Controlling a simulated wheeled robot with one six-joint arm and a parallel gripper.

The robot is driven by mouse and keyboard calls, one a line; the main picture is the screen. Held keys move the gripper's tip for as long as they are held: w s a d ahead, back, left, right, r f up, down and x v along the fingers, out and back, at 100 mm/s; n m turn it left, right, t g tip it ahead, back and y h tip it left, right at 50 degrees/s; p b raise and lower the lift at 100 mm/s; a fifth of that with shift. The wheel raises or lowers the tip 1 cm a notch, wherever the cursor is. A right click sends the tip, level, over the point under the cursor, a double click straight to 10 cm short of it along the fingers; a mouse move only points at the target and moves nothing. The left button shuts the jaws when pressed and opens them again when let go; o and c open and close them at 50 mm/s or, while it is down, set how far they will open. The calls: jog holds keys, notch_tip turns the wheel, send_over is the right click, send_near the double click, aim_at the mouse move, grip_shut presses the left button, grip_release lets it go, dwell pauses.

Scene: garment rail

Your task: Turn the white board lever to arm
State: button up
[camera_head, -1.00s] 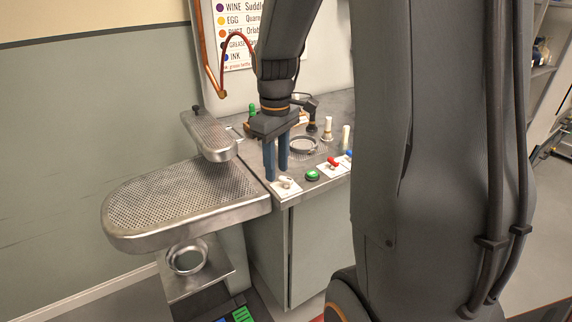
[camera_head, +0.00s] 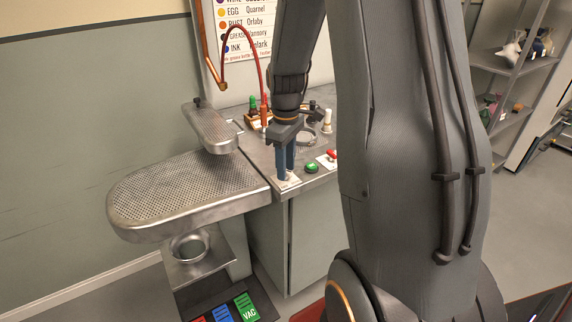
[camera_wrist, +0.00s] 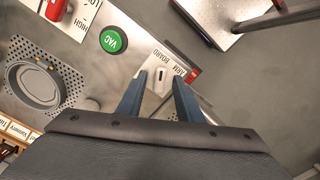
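The white board lever (camera_wrist: 161,74) stands on a white plate (camera_wrist: 151,63) marked BOARD in the wrist view. In the head view the plate (camera_head: 294,184) sits at the counter's front left corner, and the lever is mostly hidden by the fingers. My gripper (camera_wrist: 158,82) points down at it with its two blue fingers apart. In the wrist view the fingertips lie to either side of the lever, with a gap visible between them. In the head view my gripper (camera_head: 286,172) is low over the plate; I cannot tell whether a finger touches the lever.
A green VAC button (camera_wrist: 114,40) is beside the plate, and a red lever (camera_head: 332,155) is further right. A round ring (camera_head: 307,138) is set in the counter behind. The perforated steel board (camera_head: 185,190) and its smaller sleeve arm (camera_head: 210,128) are to the left.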

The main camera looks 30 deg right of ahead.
grip_shut()
jog(key=shift+m, duration=0.3)
jog(key=m+p, duration=0.2)
jog(key=m, duration=0.3)
jog(key=shift+r+m+p, duration=0.15)
jog(key=shift+m+p, duration=0.15)
jog(key=m+p, duration=0.1)
jog(key=m, duration=0.4)
jog(key=shift+w+m, duration=0.1)
jog(key=shift+m, duration=0.3)
grip_release()
